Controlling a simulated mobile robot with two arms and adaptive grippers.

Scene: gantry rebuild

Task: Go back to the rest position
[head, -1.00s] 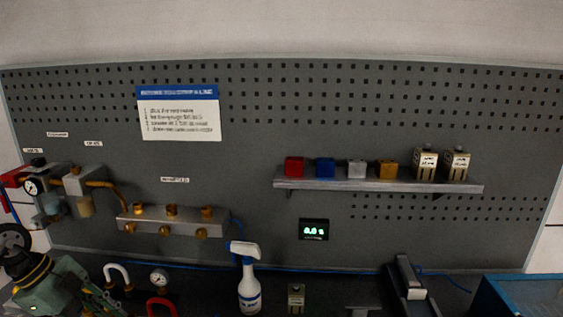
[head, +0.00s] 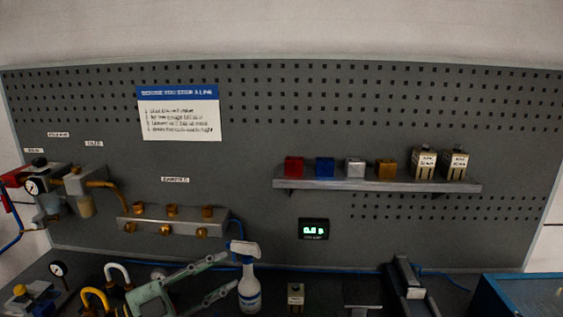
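My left gripper (head: 231,271) reaches in from the bottom left, grey-green, with its two long fingers spread apart and pointing right. Nothing shows between the fingers. Its fingertips appear close to the left side of a white spray bottle (head: 249,287) on the bench; I cannot tell whether they touch. The gripper covers part of the bench behind it.
White (head: 118,271) and yellow (head: 95,294) hooked fittings and a small gauge (head: 58,268) stand at the left. A brass-fitted manifold (head: 145,223) and a shelf (head: 380,184) with blocks are on the pegboard. A blue bin (head: 525,295) is at the right.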

